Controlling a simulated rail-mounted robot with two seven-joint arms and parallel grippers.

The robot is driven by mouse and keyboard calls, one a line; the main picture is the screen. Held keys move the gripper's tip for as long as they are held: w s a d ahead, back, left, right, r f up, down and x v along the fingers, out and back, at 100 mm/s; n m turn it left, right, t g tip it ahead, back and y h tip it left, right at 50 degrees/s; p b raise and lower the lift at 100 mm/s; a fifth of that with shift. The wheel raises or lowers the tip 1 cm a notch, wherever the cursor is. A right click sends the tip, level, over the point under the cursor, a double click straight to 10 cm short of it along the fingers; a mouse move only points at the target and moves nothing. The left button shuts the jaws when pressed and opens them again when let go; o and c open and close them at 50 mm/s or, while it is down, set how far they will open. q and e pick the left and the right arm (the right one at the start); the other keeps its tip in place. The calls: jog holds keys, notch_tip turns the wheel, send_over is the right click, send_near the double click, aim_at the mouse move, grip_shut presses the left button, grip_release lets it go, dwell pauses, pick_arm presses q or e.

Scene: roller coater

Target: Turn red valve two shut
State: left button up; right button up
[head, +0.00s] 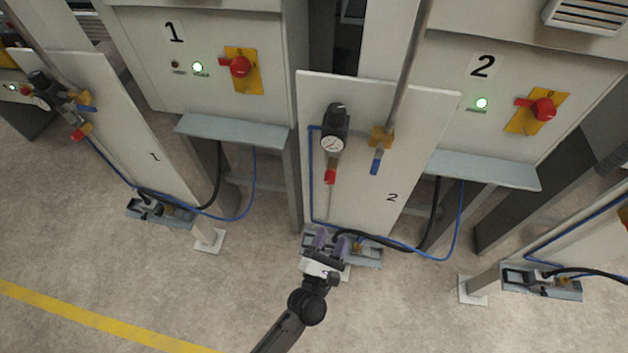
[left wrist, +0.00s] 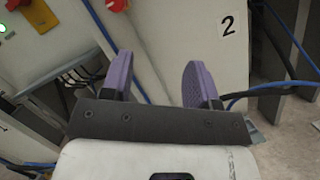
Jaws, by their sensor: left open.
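Panel 2 (head: 415,120) carries a small red valve handle (head: 330,176) below a round dial gauge (head: 333,143). The handle points down. A red part (left wrist: 117,4) cut by the top edge of the left wrist view looks like the same handle. My left gripper (head: 330,238) is open and empty, its two purple fingers apart. In the head view it appears below the red handle, over the bracket at the panel's foot. The wrist view shows nothing held between the fingers (left wrist: 158,82). My right gripper is not in view.
A blue-handled valve (head: 376,161) sits right of the gauge on panel 2. Cabinet 2 has a red knob (head: 543,108) on a yellow plate and a lit green lamp (head: 481,103). Blue and black hoses (head: 400,245) run near the panel's foot. Open floor (head: 200,290) lies in front.

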aim_at(329, 183)
pick_arm(q)
jog(key=w+r+n+t+y, duration=0.1)
jog(key=w+r+n, duration=0.1)
jog(key=w+n, duration=0.1)
jog(key=w+a+r+n+y+p, duration=0.1)
jog(key=w+r+n, duration=0.2)
jog(key=w, duration=0.2)
jog(key=w+r+n+t+y, duration=0.1)
jog(key=w+r+n, duration=0.1)
jog(key=w, duration=0.2)
jog(key=shift+w+a+r+n+t, duration=0.2)
jog(key=shift+w+r+n+t, duration=0.1)
jog(key=shift+n, duration=0.1)
